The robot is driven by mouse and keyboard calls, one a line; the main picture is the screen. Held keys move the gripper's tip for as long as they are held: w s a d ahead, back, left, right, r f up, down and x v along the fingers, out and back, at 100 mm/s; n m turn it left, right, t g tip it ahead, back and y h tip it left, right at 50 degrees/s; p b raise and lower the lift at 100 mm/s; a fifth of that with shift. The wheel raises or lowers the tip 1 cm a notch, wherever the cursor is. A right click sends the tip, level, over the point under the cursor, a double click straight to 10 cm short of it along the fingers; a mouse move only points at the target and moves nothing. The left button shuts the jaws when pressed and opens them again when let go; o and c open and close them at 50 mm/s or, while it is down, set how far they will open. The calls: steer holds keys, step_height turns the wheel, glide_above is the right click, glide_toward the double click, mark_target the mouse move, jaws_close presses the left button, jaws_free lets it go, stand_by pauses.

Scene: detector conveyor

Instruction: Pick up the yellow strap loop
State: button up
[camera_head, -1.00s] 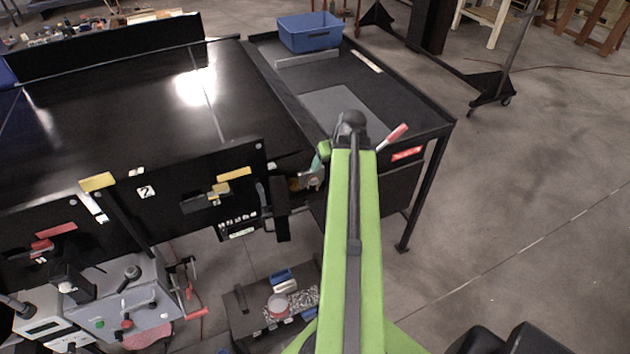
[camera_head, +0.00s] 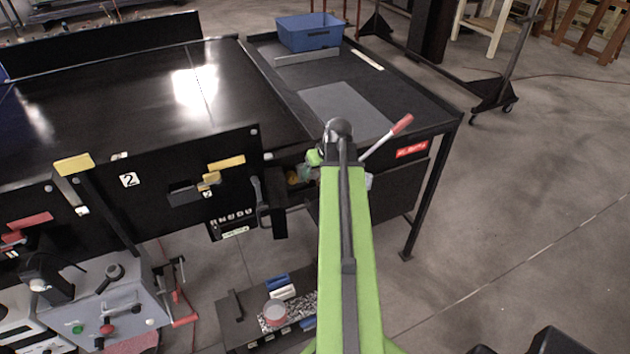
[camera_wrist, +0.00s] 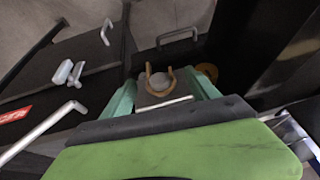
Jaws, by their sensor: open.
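My gripper (camera_wrist: 163,92) shows in the wrist view with its two teal jaws apart. A tan-yellow U-shaped loop (camera_wrist: 149,80), which looks like the strap loop, stands between the jaws around a grey rounded thing. I cannot tell whether either jaw touches it. An orange-yellow rounded piece (camera_wrist: 208,71) lies just beyond the right jaw. In the head view my arm hides most of the gripper.
A black table (camera_head: 420,105) carries a blue bin (camera_head: 309,40) at its back. A red-handled lever (camera_head: 388,138) stands right of my arm. A yellow block (camera_head: 226,162) is on the dark front panel. A low cart (camera_head: 237,318) stands below.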

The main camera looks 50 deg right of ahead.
mark_target(315, 177)
steer(key=b+x, duration=0.3)
steer(key=x, duration=0.2)
steer(key=shift+d+b, duration=0.2)
steer(key=shift+b, duration=0.2)
steer(key=shift+s+r, duration=0.1)
steer(key=shift+r, duration=0.1)
steer(key=c, duration=1.3)
steer(key=shift+c, duration=0.2)
steer(key=shift+a+r, duration=0.1)
steer(key=shift+a, duration=0.05)
